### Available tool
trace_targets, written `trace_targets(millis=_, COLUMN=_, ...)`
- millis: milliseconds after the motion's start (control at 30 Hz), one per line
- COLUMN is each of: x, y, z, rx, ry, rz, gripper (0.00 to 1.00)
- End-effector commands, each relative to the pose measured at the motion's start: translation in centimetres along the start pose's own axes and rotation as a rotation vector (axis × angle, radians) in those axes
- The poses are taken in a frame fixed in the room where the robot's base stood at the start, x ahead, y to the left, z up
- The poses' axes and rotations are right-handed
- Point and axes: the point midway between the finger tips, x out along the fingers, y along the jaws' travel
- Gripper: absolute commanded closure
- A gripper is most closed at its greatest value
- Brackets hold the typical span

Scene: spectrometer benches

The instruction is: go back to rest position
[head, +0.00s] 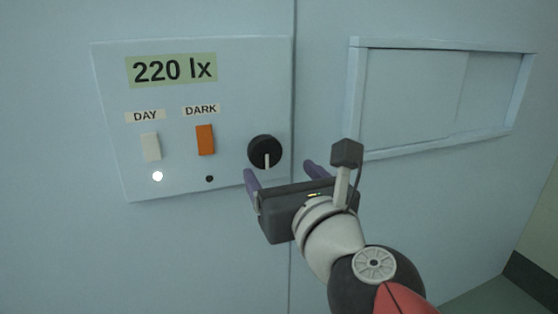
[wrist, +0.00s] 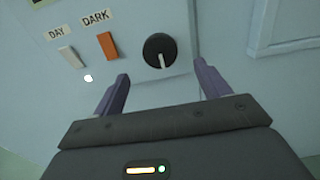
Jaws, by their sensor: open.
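My gripper (head: 281,174) is open and empty, with its two purple fingers spread apart. In the head view it is in front of the wall panel, just below and right of the black knob (head: 265,151). In the wrist view the knob (wrist: 159,50) shows beyond and between the fingertips (wrist: 160,72). The fingers do not appear to touch the knob. The knob's white pointer line points down. The rest position itself is not marked in either view.
The panel (head: 230,80) carries a "220 lx" label (head: 172,70), a white DAY switch (head: 151,147) with a lit lamp (head: 157,176), and an orange DARK switch (head: 205,140) with a dark lamp (head: 209,179). A framed sliding window (head: 440,95) is at right.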

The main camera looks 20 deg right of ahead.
Motion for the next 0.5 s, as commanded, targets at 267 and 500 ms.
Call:
trace_targets(millis=267, x=-0.03, y=0.00, z=-0.05, rx=0.000, ry=0.000, rz=0.000, gripper=0.25)
trace_targets(millis=500, x=0.13, y=0.45, z=-0.58, rx=-0.086, ry=0.019, rz=0.025, gripper=0.25)
